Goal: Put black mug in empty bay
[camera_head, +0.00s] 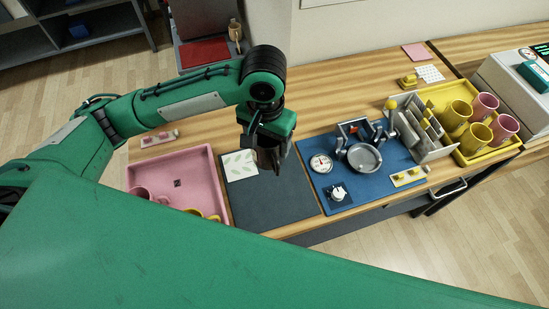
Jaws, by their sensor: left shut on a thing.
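My left gripper (268,155) points down over the dark grey mat (270,200), in the middle of the bench. It is shut on a dark thing, which I take to be the black mug; the gripper and its shadow hide most of its shape. The pink tray (160,168) at left holds a pink mug (140,192) and yellow mugs (213,217), partly cut off by my green body. The yellow tray (438,92) at right holds yellow mugs (456,114) and pink mugs (503,128). I cannot make out an empty bay. My right gripper is out of view.
A blue mat (340,180) carries the press with a round grey plate (364,157), a dial gauge (321,163) and a knob (338,193). A grey slotted box (433,150) stands beside the yellow tray.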

